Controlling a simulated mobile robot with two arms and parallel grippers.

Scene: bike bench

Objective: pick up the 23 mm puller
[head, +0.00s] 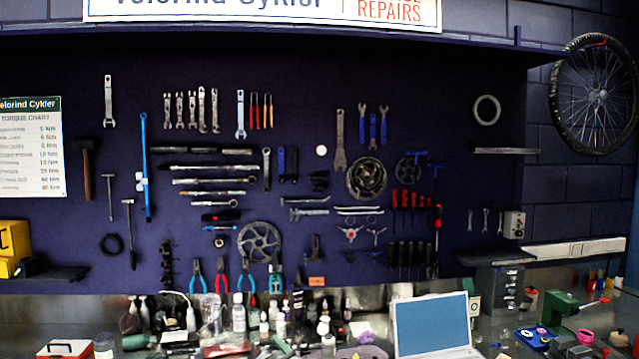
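I cannot make out a 23 mm puller for certain. The tools are small in the head view and no size marking on them is readable. Many tools hang on the dark blue pegboard (300,80), among them a row of wrenches (193,112), pliers (220,277) and a chainring (366,178). Several small items crowd the bench below, and some hide others. Neither of my grippers is in view.
An open laptop (432,325) stands at the front of the bench. Bottles (239,313) crowd the bench middle. A wheel (597,94) hangs upper right.

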